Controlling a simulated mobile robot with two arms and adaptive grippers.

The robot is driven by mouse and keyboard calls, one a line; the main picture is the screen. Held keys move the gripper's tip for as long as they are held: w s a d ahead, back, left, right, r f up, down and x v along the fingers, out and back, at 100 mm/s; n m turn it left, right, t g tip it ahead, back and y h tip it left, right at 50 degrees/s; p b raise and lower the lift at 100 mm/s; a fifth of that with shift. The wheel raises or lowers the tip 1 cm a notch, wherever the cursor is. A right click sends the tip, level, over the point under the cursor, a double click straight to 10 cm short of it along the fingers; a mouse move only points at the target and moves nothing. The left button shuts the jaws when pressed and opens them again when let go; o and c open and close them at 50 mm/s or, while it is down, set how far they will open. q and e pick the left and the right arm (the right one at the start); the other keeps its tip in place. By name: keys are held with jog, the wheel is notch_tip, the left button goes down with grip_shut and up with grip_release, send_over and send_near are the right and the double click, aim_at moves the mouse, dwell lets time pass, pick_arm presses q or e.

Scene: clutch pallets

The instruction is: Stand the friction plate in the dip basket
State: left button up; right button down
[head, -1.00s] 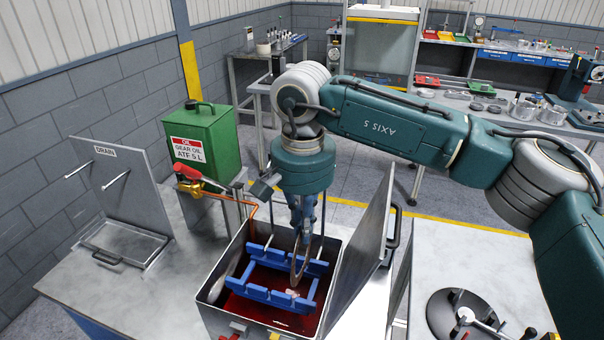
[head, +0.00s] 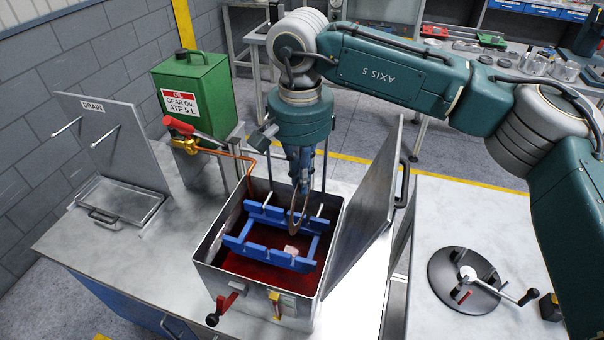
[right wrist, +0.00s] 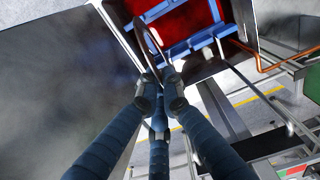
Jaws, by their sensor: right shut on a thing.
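The friction plate is a thin ring (head: 292,212), seen nearly edge-on and held upright. My right gripper (head: 303,187) points down from above and is shut on its upper rim. The blue dip basket (head: 255,254) sits in the open tank over red fluid. The plate hangs over the right part of the basket, between its front and rear bars as the head sees it. I cannot tell whether they touch. In the right wrist view, the fingertips (right wrist: 160,84) pinch the ring (right wrist: 137,36), with the blue basket (right wrist: 200,42) beyond. My left gripper is not in view.
The steel tank (head: 208,252) has raised walls and a tilted lid (head: 365,215) close on the right. A red-handled valve (head: 185,138) and green oil can (head: 195,90) stand behind left. A drain tray (head: 120,205) lies left. A round black fixture (head: 455,285) is at right.

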pick_arm(q)
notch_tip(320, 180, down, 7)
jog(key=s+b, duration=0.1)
jog(key=b, duration=0.5)
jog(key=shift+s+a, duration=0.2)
pick_arm(e)
notch_tip(320, 180, down, 9)
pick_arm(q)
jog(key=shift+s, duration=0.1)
pick_arm(e)
jog(key=shift+s+r, duration=0.1)
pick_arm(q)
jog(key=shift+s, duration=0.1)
pick_arm(e)
jog(key=c, duration=1.9)
grip_release()
jog(key=shift+o, duration=0.2)
